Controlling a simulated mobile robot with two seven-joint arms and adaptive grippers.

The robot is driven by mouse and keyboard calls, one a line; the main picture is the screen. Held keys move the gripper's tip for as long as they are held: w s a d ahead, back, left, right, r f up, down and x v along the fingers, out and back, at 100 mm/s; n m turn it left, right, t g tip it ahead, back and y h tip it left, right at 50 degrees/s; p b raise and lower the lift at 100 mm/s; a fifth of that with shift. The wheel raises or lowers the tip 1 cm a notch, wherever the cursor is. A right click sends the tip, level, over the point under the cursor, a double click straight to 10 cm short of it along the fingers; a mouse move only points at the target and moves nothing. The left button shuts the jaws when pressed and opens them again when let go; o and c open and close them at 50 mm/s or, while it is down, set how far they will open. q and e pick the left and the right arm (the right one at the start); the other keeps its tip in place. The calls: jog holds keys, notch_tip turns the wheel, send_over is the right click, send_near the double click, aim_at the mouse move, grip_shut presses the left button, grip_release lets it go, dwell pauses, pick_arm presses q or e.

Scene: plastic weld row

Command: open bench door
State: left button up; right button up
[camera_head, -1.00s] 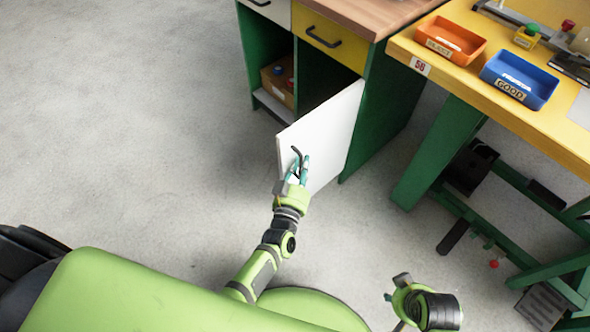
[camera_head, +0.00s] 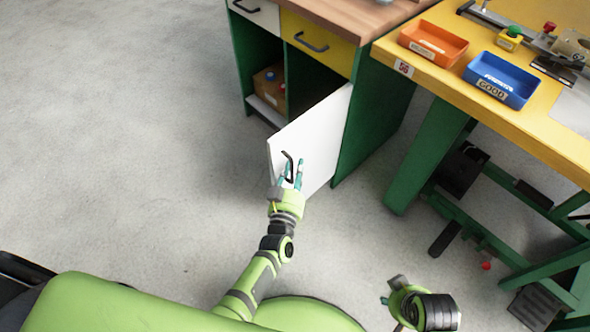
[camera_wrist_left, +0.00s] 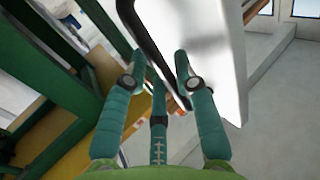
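The white bench door (camera_head: 315,135) stands swung out from the lower cabinet, which shows its dark inside behind it. Its black bar handle (camera_head: 288,160) is near the door's free edge. My left gripper (camera_head: 291,175) is at the handle, on the door's outer face. In the left wrist view its teal fingers (camera_wrist_left: 159,66) are apart, and the handle (camera_wrist_left: 145,32) runs between and past their tips. I cannot tell whether a finger touches it. My right gripper (camera_head: 392,291) is low at the bottom, away from the door; its fingers are barely visible.
The green bench (camera_head: 375,120) has a yellow drawer (camera_head: 318,43) and a box (camera_head: 270,84) on its open shelf. To the right, a yellow-topped table (camera_head: 450,85) carries an orange bin (camera_head: 433,42) and a blue bin (camera_head: 501,79). The floor at left is clear.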

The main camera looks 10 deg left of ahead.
pick_arm(q)
jog(key=s, duration=1.2)
jog(key=shift+d+f, duration=0.1)
jog(key=shift+f, duration=0.05)
